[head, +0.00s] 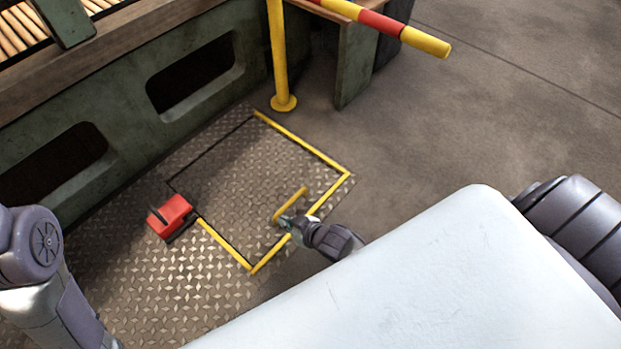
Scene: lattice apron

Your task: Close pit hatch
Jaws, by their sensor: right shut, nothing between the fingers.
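The pit hatch (235,180) is a diamond-plate panel in the floor, edged with yellow strips and dark seams. It appears to lie flat, level with the plate around it. A yellow bar handle (291,204) is on it near its right front corner. My right gripper (284,222) is shut and empty at the near end of this handle; whether it touches the handle I cannot tell. The forearm behind it is partly hidden by my white body. Part of my left arm shows at the left edge, but its gripper is out of view.
A red box (170,216) with a dark handle sits on the plate at the hatch's left corner. A yellow post (279,60) stands behind the hatch. A red-yellow barrier bar (385,23) reaches over at the top. A green frame (120,105) runs along the left. Concrete floor (480,120) is clear at right.

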